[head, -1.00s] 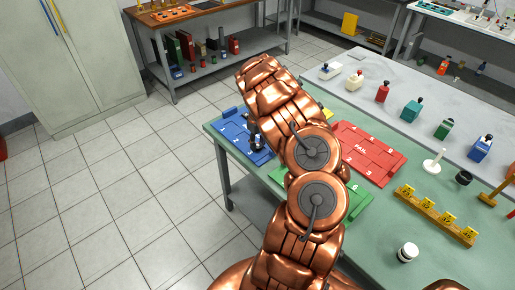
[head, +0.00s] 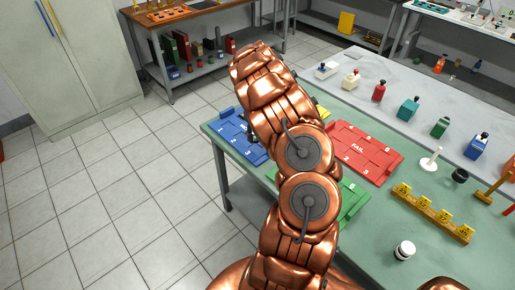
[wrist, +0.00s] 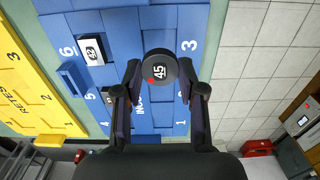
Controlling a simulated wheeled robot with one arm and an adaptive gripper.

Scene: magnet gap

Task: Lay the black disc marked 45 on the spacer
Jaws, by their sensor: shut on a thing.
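The black disc marked 45 (wrist: 160,66), with a red dot on its face, is between the two fingertips of my gripper (wrist: 160,80) in the wrist view. My gripper is shut on it, over the blue board (wrist: 125,45) with numbered places. How far the disc is above the board is hard to tell. In the head view my arm hides the gripper and the disc. No spacer is clearly identifiable; a white round base with an upright post (head: 430,161) stands on the green table.
A black-and-white block (wrist: 93,50) sits on the blue board near 6. A yellow board (wrist: 25,85) lies alongside. The head view shows a red board (head: 365,150), a black ring-like piece (head: 460,175), a yellow rack (head: 430,213) and a white cylinder (head: 404,250) on the table.

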